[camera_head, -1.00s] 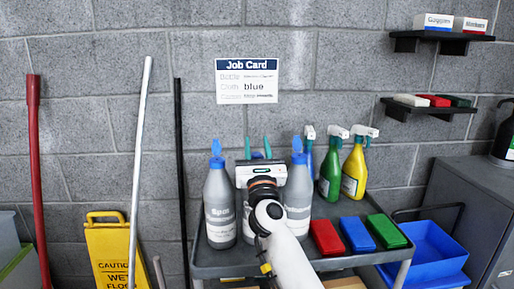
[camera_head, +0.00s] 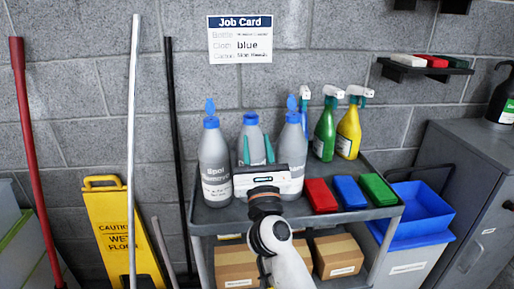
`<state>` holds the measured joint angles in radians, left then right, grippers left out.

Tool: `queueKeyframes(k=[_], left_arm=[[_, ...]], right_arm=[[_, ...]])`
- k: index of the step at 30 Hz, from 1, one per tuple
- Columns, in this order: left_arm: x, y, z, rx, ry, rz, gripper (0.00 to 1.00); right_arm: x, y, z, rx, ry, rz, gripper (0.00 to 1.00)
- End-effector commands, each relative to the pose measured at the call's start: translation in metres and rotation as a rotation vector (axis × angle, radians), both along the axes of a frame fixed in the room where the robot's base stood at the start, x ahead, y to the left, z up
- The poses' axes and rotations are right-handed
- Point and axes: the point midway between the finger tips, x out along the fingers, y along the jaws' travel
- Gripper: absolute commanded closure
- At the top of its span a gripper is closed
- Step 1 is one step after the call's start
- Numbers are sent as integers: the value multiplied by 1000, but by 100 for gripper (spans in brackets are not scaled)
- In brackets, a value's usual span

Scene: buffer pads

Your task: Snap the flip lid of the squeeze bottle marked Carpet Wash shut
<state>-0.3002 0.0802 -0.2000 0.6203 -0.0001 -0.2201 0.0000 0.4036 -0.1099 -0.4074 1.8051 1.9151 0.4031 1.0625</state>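Three grey squeeze bottles with blue caps stand in a row on the cart. The left bottle (camera_head: 215,165) reads "Spot Remover", and its flip lid (camera_head: 210,106) stands up. The middle bottle (camera_head: 251,134) has a cap (camera_head: 250,118) with no raised lid visible. The right bottle (camera_head: 292,140) has its flip lid (camera_head: 291,101) raised. The labels of the middle and right bottles are hidden by my gripper, so I cannot tell which is Carpet Wash. My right gripper (camera_head: 257,150) is in front of the middle bottle, teal fingers apart, holding nothing visible. My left gripper is out of view.
Green (camera_head: 325,135) and yellow (camera_head: 349,132) spray bottles stand behind on the cart (camera_head: 340,215). Red (camera_head: 320,195), blue (camera_head: 349,192) and green (camera_head: 378,189) pads lie at its right. A job card (camera_head: 240,40) hangs on the wall. Boxes (camera_head: 338,256) fill the lower shelf.

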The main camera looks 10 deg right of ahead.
Motion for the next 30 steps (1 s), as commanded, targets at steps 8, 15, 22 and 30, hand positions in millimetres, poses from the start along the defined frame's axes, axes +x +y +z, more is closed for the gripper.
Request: queueKeyframes(k=[8,15,22,30], left_arm=[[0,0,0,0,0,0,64],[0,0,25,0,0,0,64],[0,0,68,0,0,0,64],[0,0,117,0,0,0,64]], right_arm=[[-1,0,0,-1,0,0,72],[-2,0,13,-219,17,-113,100],[-5,2,31,-765,55,-368,100],[-11,2,48,-1449,81,-641,100]])
